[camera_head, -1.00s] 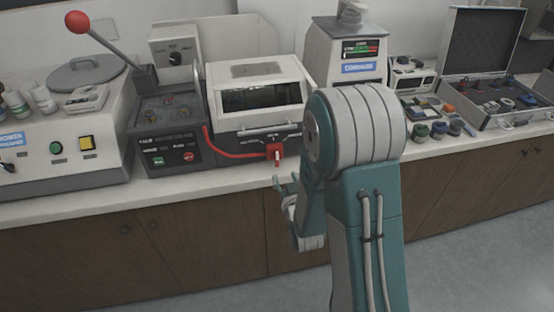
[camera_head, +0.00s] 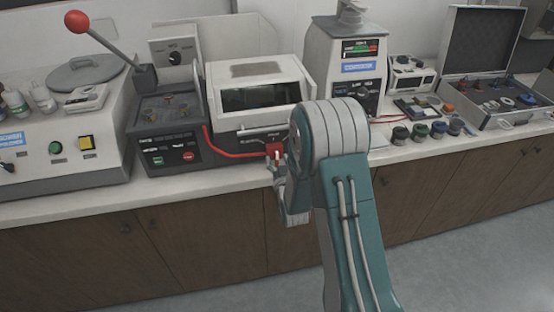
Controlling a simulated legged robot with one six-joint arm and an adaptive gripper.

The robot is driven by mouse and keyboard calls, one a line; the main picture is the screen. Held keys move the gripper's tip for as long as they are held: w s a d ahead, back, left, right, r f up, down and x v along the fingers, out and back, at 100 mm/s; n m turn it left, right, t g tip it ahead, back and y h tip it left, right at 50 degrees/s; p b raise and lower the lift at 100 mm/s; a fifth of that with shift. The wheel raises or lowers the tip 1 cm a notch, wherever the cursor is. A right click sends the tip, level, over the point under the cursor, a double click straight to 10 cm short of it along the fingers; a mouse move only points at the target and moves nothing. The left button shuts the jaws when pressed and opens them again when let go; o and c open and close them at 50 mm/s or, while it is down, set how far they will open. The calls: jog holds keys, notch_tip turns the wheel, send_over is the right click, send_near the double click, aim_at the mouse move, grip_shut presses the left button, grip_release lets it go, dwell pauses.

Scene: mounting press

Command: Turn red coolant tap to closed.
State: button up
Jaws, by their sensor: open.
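The red coolant tap (camera_head: 274,148) sits at the front right of the white-lidded machine (camera_head: 258,92), at the end of a red hose (camera_head: 229,155). My gripper (camera_head: 275,163) is open and right at the tap, just in front of and below it. Its fingers overlap the tap's lower part in the picture, and I cannot tell whether they touch it. The lower part of the tap and its lever are partly hidden by the fingers. My arm covers the area to the right of the tap.
A control box (camera_head: 170,138) with a red-knobbed lever (camera_head: 76,21) stands left of the machine. A tall grey unit (camera_head: 345,57) stands to the right, with small colored pots (camera_head: 420,131) and an open case (camera_head: 490,95) beyond.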

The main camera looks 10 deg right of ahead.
jog(key=shift+w, duration=0.3)
grip_shut()
jog(key=n, duration=0.4)
jog(key=shift+a, duration=0.15)
jog(key=n, duration=0.4)
jog(key=shift+a+n, duration=0.1)
jog(key=shift+n, duration=0.2)
dwell(0.5)
